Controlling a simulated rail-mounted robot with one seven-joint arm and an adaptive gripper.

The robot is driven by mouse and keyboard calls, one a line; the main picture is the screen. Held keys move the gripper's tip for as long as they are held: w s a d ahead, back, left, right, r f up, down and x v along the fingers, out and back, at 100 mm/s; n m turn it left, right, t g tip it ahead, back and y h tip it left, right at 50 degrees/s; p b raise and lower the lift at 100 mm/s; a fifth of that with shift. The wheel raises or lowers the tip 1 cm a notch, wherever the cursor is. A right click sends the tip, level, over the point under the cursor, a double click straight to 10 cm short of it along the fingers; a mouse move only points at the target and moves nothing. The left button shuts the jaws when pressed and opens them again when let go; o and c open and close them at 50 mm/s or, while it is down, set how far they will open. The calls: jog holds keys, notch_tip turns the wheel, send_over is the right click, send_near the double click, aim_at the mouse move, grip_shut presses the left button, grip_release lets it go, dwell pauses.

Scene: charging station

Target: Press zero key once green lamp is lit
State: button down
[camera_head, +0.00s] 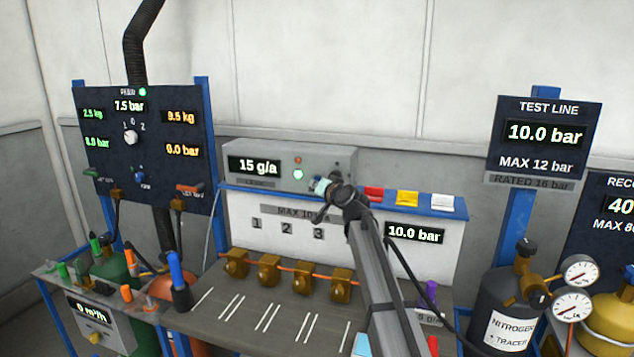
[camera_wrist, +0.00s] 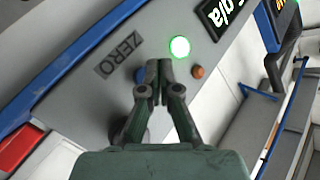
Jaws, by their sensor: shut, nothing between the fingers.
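The grey meter box (camera_head: 240,150) has a display (camera_head: 254,166) reading 15 g/a. Its green lamp (camera_head: 298,174) is lit and glows in the wrist view too (camera_wrist: 180,47). A blue key (camera_wrist: 140,75) sits near the ZERO label (camera_wrist: 118,52); my fingers partly cover it. My gripper (camera_head: 318,187) is at the box's front, right of the green lamp. In the wrist view its fingertips (camera_wrist: 158,65) are together and empty, between the blue key and the orange lamp (camera_wrist: 198,72). I cannot tell whether they touch the panel.
Brass valves (camera_head: 269,267) line the bench below. A dark gauge panel (camera_head: 145,160) stands left, and a nitrogen cylinder (camera_head: 505,300) right.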

jog(key=shift+w, duration=0.15)
jog(key=shift+w+d+b, duration=0.1)
jog(key=shift+w+b, duration=0.2)
jog(key=shift+b, duration=0.2)
jog(key=shift+w+d+b, duration=0.1)
jog(key=shift+w+b, duration=0.2)
jog(key=shift+w, duration=0.1)
dwell(0.5)
jog(key=shift+s, duration=0.15)
dwell(0.3)
jog(key=shift+s+a, duration=0.2)
jog(key=shift+s, duration=0.5)
jog(key=shift+s, duration=0.1)
jog(key=s, duration=0.2)
jog(key=s+a, duration=0.1)
jog(key=s, duration=0.1)
jog(key=shift+s+a+p, duration=0.1)
jog(key=shift+s+p, duration=0.2)
dwell(0.5)
